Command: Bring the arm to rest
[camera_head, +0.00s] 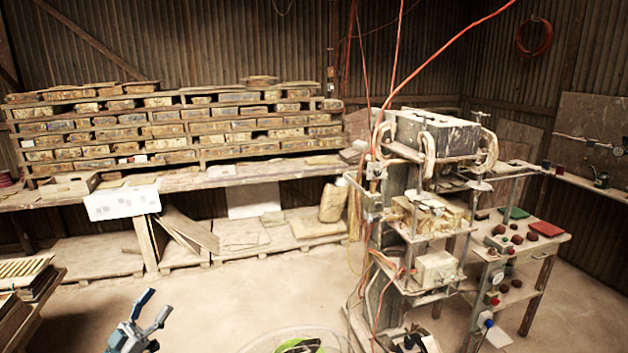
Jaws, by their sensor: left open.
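My left gripper (150,311) shows at the bottom left of the head view. Its two fingers are spread apart with nothing between them. It is over the bare floor, apart from the bench and the press. My right gripper is not in the picture. The tile press (432,135) stands right of the middle, a tall machine with a grey block on top and cables rising from it.
A long bench (220,176) with shelves of stacked tiles runs along the back wall. A small table (548,246) with reddish pieces stands right of the press. A slatted stack (22,272) is at the left edge. Open floor (230,290) lies between.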

